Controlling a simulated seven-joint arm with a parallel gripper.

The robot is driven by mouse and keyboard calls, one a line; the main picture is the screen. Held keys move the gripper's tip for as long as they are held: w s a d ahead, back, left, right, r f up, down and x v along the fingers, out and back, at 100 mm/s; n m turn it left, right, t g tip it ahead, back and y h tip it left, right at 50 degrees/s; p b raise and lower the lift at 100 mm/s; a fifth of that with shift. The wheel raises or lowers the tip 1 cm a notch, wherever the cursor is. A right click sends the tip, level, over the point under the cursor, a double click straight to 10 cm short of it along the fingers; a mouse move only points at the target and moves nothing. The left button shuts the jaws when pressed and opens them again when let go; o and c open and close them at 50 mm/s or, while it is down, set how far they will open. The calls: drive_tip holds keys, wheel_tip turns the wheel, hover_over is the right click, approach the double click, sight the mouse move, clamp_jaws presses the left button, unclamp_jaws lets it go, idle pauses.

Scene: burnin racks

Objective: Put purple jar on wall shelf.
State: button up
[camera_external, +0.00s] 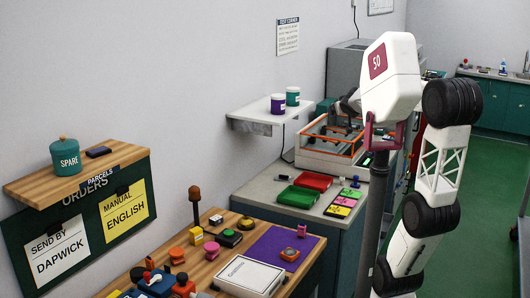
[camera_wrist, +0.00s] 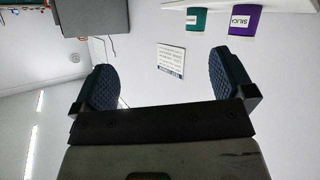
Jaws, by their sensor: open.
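The purple jar (camera_external: 278,104) stands upright on the white wall shelf (camera_external: 262,121), just left of a teal jar (camera_external: 292,96). In the wrist view the purple jar (camera_wrist: 243,21) is at the upper right, with a label that seems to read SILICA, and the teal jar (camera_wrist: 196,20) is beside it. My gripper (camera_wrist: 168,80) is open, with nothing between its two dark ribbed fingers. It is apart from both jars. In the external view my gripper (camera_external: 350,101) is to the right of the shelf, small and partly hidden by my arm.
A wooden shelf (camera_external: 118,160) at left holds a teal SPARE jar (camera_external: 65,157). Below the wall shelf, a counter carries a red tray (camera_external: 313,181), a green tray (camera_external: 298,197) and an orange-framed rack (camera_external: 332,137). A cluttered wooden bench is in front.

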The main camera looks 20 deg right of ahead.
drive_tip(key=s+a+f+g, duration=0.1)
drive_tip(key=s+f+g, duration=0.2)
drive_tip(key=s+f, duration=0.3)
drive_tip(key=s+a+f+g+y, duration=0.1)
drive_tip(key=s+f, duration=0.6)
drive_tip(key=s, duration=0.9)
drive_tip(key=s+a+f+g+y, duration=0.1)
drive_tip(key=s+a+f+g, duration=0.1)
drive_tip(key=s+f+g, duration=0.4)
drive_tip(key=s, duration=0.5)
drive_tip(key=shift+a+f+m, duration=0.25)
drive_tip(key=shift+f+m, duration=0.05)
drive_tip(key=shift+f, duration=0.1)
